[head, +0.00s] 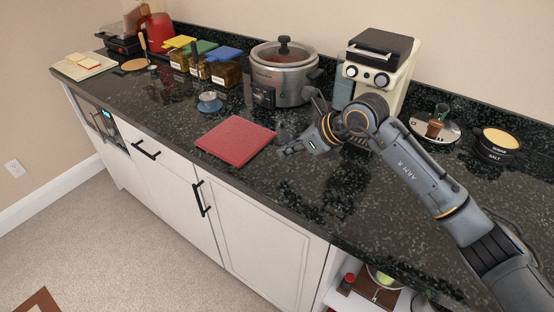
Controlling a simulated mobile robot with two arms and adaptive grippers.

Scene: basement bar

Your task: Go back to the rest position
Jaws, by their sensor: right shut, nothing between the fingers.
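My right arm comes in from the right and reaches over the dark speckled counter (300,195). My right gripper (283,152) is shut and empty, just to the right of a red board (236,141) that lies flat on the counter. Whether the fingertips touch the counter I cannot tell. My left gripper is not in view.
Behind the gripper stand a slow cooker (283,72) and a cream coffee machine (379,65). A salt container (497,144) is at right. The front counter strip is clear.

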